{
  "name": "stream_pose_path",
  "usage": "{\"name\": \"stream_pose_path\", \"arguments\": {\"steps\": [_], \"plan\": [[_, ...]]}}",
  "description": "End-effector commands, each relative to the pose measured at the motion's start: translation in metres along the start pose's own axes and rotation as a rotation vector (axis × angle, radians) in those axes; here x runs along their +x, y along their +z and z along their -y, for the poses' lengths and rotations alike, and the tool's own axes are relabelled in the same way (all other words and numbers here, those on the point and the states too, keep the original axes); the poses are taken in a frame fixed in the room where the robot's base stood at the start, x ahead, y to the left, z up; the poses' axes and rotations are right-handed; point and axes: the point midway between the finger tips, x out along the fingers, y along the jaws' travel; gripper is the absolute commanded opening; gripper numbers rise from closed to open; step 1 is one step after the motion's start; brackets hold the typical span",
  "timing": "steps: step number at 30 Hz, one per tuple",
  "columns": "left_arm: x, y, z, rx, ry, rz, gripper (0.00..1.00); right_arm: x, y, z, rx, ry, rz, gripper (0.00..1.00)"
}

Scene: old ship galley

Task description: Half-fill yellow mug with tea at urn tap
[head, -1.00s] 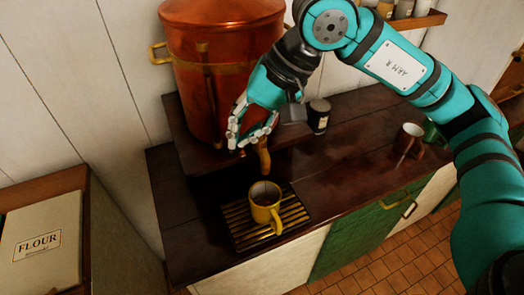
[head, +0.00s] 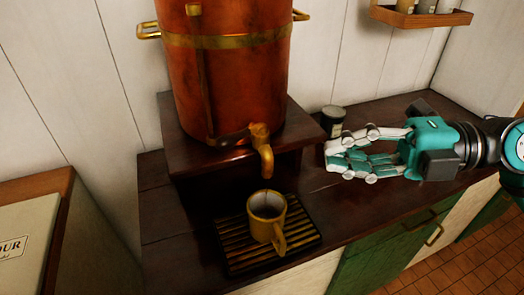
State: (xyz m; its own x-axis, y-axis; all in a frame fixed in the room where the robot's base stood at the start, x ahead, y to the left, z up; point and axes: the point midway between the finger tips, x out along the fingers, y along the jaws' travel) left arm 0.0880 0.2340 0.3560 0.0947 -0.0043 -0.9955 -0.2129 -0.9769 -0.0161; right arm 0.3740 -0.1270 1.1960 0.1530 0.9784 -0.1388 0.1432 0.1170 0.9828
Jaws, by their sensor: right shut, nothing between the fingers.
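The yellow mug (head: 266,222) stands upright on the slatted brass drip tray (head: 236,250), its handle toward the front right. Its inside looks greyish; I cannot tell whether there is tea in it. The copper urn (head: 225,85) stands on a raised wooden step behind the mug. Its brass tap (head: 262,150) points down above the mug, with a dark lever at its left; no stream shows from the spout. My right gripper (head: 332,160) is shut and empty, to the right of the tap and apart from it. My left gripper is out of view.
A flour box (head: 25,245) sits on a cabinet at the left. A small wall shelf (head: 425,14) holds jars at the top right. The counter (head: 330,215) right of the tray is clear.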

Motion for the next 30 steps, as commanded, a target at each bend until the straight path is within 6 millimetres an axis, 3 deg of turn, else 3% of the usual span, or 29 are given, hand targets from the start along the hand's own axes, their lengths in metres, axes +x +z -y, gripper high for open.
{"name": "stream_pose_path", "arguments": {"steps": [5,18,24,30], "plan": [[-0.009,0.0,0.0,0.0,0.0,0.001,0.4,0.013,-0.001,-0.004,0.021,0.006,-0.003,0.0],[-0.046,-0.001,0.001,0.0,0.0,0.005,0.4,0.103,-0.002,-0.005,0.016,0.005,-0.005,0.0],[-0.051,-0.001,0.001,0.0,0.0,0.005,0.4,0.121,0.021,-0.002,0.017,0.004,0.0,0.0],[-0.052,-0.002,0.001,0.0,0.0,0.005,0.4,0.128,0.028,0.0,0.016,0.002,0.0,0.0]]}}
